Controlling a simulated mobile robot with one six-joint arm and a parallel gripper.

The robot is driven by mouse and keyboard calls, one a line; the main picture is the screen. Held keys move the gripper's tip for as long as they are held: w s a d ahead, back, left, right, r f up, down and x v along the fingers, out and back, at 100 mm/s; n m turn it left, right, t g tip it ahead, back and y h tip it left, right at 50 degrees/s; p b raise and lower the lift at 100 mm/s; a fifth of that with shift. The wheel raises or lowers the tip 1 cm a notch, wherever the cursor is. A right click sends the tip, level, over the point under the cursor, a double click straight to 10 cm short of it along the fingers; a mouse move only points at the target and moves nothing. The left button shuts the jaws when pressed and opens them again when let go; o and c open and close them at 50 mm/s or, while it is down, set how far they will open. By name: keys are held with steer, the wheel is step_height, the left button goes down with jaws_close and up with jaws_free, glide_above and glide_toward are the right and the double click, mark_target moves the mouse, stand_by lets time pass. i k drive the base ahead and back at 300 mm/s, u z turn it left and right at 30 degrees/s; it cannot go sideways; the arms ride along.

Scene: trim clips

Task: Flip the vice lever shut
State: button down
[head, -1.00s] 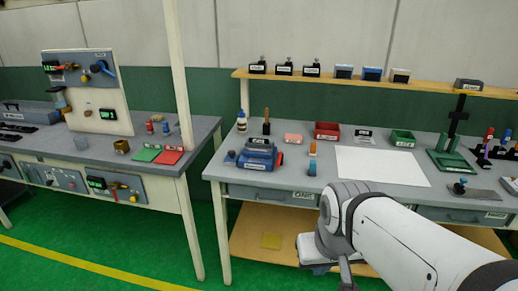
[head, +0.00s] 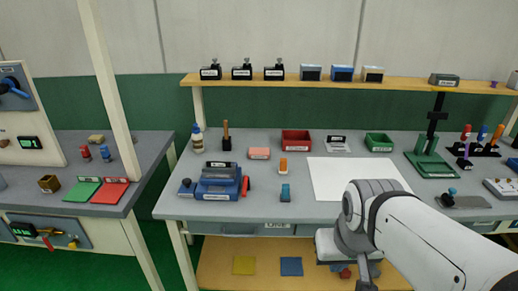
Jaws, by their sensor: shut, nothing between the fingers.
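The vice (head: 218,184) is a blue and dark grey block with a white label. It sits near the front left of the right-hand bench. A red lever (head: 245,186) stands at its right side; whether it is open or shut is too small to tell.
A teal bottle (head: 285,192) and an orange-topped one (head: 283,167) stand right of the vice. A white sheet (head: 345,180) lies mid-bench. Red (head: 296,141) and green (head: 378,143) bins stand behind. A shelf (head: 300,84) runs above. A gap separates the left bench (head: 140,150).

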mark_target(245, 180)
steer(key=z, duration=0.2)
steer(key=i, duration=1)
steer(key=u, duration=0.3)
